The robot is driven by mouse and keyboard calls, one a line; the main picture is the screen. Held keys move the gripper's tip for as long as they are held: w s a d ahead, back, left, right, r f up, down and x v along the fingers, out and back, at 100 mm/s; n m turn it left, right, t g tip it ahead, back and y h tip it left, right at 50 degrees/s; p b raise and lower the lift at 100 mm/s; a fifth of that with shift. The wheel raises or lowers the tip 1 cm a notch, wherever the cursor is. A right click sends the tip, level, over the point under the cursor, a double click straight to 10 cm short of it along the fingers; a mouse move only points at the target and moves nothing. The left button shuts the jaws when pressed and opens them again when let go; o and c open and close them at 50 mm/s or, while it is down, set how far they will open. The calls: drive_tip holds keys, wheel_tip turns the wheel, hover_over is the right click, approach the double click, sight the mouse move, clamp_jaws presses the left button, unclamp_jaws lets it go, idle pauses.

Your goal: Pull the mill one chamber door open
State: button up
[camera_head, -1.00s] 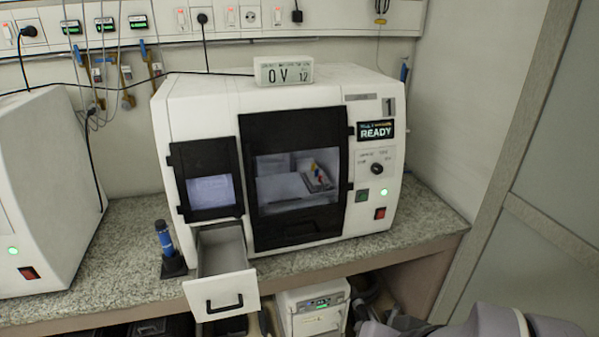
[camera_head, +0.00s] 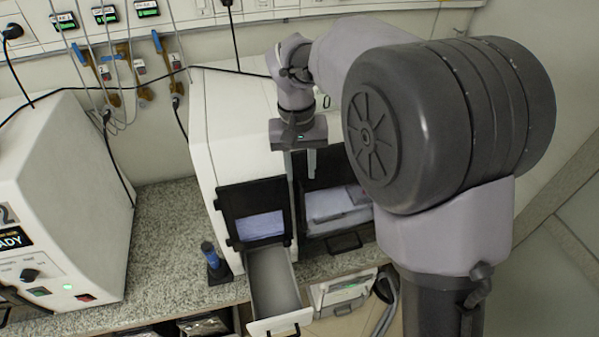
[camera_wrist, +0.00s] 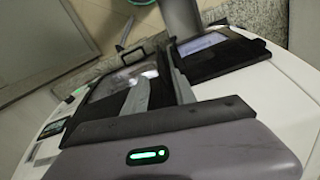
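Mill one (camera_head: 215,120) is the white machine on the counter. Its chamber door (camera_head: 336,172) is a black frame with a window, partly hidden behind my arm, and looks shut. The black door handle (camera_head: 344,243) is low on the door. My gripper (camera_head: 311,165) points down in front of the mill, near the door's upper left part, apart from the handle. In the wrist view my gripper (camera_wrist: 158,72) shows two fingers with a gap and nothing held between them. The chamber door (camera_wrist: 98,88) lies beyond them; whether a finger touches it is unclear.
The mill's drawer (camera_head: 275,282) sticks out at lower left, below a smaller black-framed door (camera_head: 228,204). A blue-topped tool (camera_head: 209,254) stands beside it. A second white machine (camera_head: 62,200) is on the left. Cables hang along the back wall.

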sight(303, 210)
drive_tip(key=f, duration=0.5)
drive_tip(key=f+b, duration=0.1)
drive_tip(key=f, duration=0.9)
drive_tip(key=shift+s+d+f+b, duration=0.1)
drive_tip(key=shift+d+f+b, duration=0.2)
drive_tip(key=shift+d+b, duration=0.1)
drive_tip(key=shift+s, duration=0.1)
clamp_jaws()
